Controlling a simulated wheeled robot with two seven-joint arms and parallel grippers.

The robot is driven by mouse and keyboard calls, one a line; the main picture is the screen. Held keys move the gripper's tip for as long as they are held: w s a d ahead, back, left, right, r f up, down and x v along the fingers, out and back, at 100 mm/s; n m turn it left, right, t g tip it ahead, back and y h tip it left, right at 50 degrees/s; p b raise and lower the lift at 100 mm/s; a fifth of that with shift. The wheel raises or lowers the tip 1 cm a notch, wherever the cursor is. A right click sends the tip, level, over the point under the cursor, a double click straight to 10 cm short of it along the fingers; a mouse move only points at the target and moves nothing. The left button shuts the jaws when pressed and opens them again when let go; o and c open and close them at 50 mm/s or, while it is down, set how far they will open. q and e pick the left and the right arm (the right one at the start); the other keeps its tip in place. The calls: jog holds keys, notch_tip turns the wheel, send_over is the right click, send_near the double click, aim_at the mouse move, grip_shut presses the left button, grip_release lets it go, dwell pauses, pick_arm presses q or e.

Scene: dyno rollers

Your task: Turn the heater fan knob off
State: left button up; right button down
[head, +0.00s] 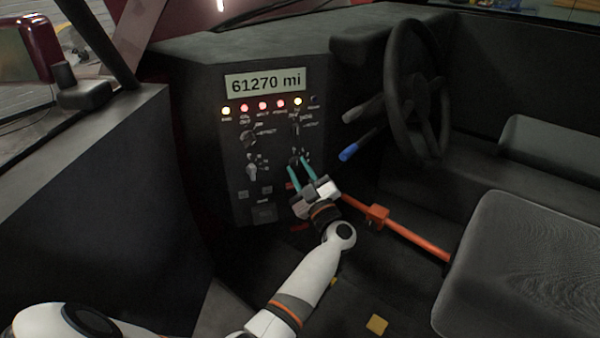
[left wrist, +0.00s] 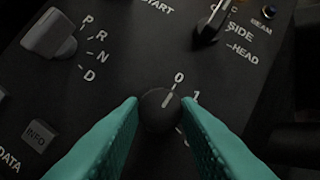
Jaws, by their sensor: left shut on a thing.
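The heater fan knob (left wrist: 158,112) is a small round dark knob on the black dash panel, in the lower middle of the left wrist view. Its pale pointer line aims up and right, toward the "0" mark. A "1" shows right of that, and further marks are partly hidden by a finger. My left gripper (head: 296,163) has its teal fingers on both sides of the knob and is shut on it. In the head view the fingertips largely cover the knob. My right gripper is not in view.
The gear selector (left wrist: 50,35) with P, R, N, D marks is left of the knob. A side/head light switch (left wrist: 210,25) is above right. A blue-tipped lever (head: 350,152), the steering wheel (head: 415,90) and an orange bar (head: 415,238) lie to the right.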

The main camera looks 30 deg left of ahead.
pick_arm(q)
jog(key=shift+n, duration=0.3)
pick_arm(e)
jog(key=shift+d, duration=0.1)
pick_arm(q)
jog(key=o, duration=1)
jog(key=shift+c, duration=0.2)
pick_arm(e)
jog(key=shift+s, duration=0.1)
